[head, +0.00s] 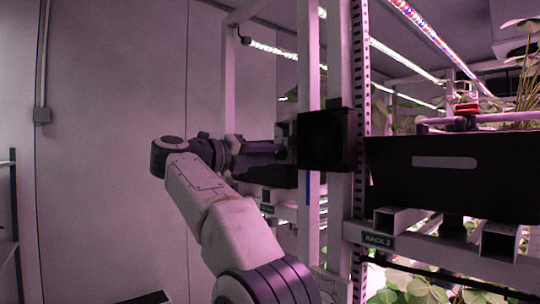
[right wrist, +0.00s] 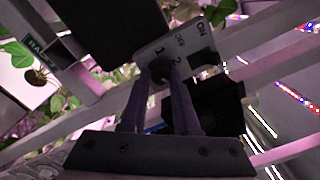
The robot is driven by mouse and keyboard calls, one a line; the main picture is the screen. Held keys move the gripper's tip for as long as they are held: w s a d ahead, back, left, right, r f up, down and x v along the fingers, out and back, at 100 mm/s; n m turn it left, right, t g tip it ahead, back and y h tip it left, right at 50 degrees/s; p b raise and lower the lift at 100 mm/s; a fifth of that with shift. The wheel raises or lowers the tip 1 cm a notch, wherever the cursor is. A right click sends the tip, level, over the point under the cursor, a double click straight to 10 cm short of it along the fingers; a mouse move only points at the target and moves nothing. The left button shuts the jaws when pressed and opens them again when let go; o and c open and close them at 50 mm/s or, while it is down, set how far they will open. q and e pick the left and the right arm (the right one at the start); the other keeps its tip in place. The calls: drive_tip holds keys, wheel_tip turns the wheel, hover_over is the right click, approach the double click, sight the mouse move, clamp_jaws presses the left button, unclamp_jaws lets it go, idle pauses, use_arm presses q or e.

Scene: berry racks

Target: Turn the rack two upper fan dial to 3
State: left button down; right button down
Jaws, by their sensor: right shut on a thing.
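In the right wrist view, a pale control plate (right wrist: 150,53) is tilted in the picture. The gripper is shut on the knob. The knob's pointer and the mark 3 cannot be made out. In the head view, my right gripper reaches behind a black fan box (head: 328,140) on the rack post, so its fingertips and the dial are hidden. My left gripper is not in view.
The RACK 2 sign (head: 378,241) is on the shelf beam, right of the post. A black planter (head: 450,178) with plants stands on that shelf. White rack posts (head: 309,60) are close to my right arm.

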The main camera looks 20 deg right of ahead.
drive_tip(key=c, duration=0.7)
unclamp_jaws()
drive_tip(key=shift+o, duration=0.2)
drive_tip(key=v, duration=1)
drive_tip(key=shift+a+p, duration=0.3)
drive_tip(key=shift+p, duration=0.15)
